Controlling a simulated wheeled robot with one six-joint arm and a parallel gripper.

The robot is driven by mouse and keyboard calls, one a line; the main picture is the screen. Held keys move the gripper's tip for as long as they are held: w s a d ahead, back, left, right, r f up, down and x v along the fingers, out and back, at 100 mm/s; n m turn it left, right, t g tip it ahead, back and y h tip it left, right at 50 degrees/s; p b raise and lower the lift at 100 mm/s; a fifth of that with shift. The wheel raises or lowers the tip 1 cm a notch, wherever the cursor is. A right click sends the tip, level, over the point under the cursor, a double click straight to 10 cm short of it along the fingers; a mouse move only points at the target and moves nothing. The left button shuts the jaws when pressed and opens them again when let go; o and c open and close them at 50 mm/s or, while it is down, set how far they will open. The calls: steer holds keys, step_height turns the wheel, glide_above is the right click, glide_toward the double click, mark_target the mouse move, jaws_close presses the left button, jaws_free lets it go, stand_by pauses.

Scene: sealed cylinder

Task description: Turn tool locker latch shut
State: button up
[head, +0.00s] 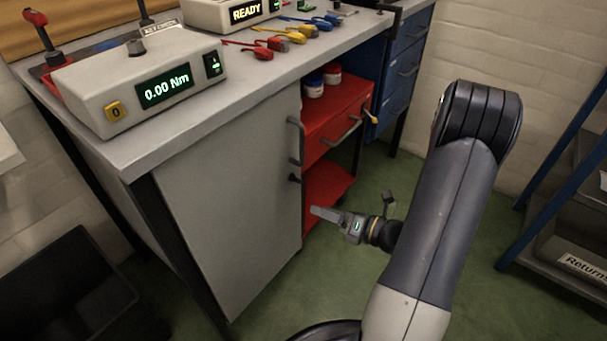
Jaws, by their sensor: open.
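The tool locker is the grey cabinet under the bench, and its grey door (225,195) looks flush with the front. A dark bar handle (296,140) is near the door's right edge. Below it is a small dark latch (294,179); its exact turn is too small to tell. My gripper (318,212) is open and empty, just right of and below the latch. Its fingers point left toward the door's right edge, and they appear apart from the latch. I cannot tell the depth gap between them.
A red cart (330,125) with jars on top stands right of the locker, and blue drawers (403,70) are beyond it. A torque tester (140,80) reading 0.00 Nm is on the bench. A shelf rack (560,215) stands at right. Green floor (290,295) is open in front.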

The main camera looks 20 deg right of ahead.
mark_target(298, 181)
steer(key=w+a+m, duration=0.1)
steer(key=w, duration=0.2)
steer(key=w+a+t+h+b, duration=0.1)
steer(key=w, duration=0.2)
steer(key=w+r+m+t+b, duration=0.1)
steer(key=w, duration=0.3)
steer(key=shift+a+m, duration=0.3)
steer(key=shift+a, duration=0.1)
steer(key=c, duration=1)
